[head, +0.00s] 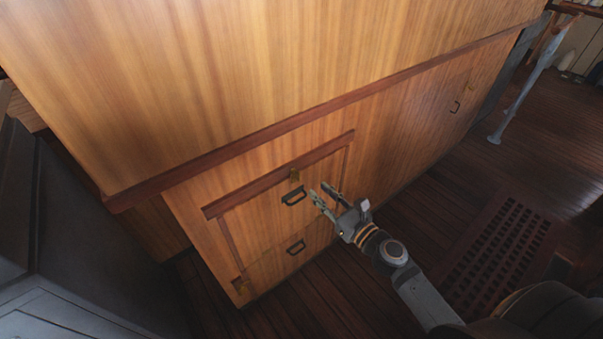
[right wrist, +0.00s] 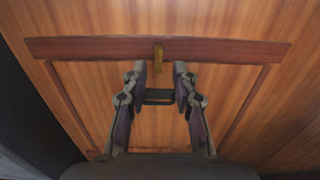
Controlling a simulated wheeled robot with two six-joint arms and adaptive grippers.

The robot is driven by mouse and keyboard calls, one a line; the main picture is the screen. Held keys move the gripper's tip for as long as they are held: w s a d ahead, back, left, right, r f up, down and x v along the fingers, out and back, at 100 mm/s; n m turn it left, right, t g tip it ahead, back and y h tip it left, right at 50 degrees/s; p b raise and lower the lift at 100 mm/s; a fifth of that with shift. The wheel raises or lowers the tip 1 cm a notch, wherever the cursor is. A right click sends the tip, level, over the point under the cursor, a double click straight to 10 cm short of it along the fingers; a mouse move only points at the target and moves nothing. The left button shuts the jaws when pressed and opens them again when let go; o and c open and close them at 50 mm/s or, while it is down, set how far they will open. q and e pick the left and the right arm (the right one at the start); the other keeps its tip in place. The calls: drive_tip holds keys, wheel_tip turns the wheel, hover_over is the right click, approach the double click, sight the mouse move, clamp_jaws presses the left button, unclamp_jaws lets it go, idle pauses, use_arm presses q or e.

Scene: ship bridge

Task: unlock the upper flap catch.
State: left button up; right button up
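The upper flap catch (head: 294,175) is a small brass piece on the dark red rail at the top of the wooden flap. In the right wrist view the catch (right wrist: 158,54) stands upright across the rail, just beyond my fingertips. Below it is the flap's black handle (head: 294,197), which also shows between my fingers in the right wrist view (right wrist: 159,96). My right gripper (head: 328,189) is open and empty, in front of the flap, to the right of the handle in the head view. It appears apart from the catch. My left gripper is not in view.
A wooden ledge (head: 300,108) runs above the flap. A floor grating (head: 502,247) lies at right. Dark grey furniture (head: 85,245) stands at left.

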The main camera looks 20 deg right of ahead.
sight(296, 178)
drive_tip(key=p+x, duration=0.2)
drive_tip(key=x, duration=0.6)
drive_tip(key=shift+w+a, duration=0.1)
use_arm(q)
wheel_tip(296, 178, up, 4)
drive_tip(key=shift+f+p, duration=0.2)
drive_tip(key=shift+p, duration=0.1)
use_arm(e)
drive_tip(key=shift+w+a, duration=0.2)
drive_tip(key=shift+w, duration=0.25)
drive_tip(key=shift+c, duration=0.5)
clamp_jaws()
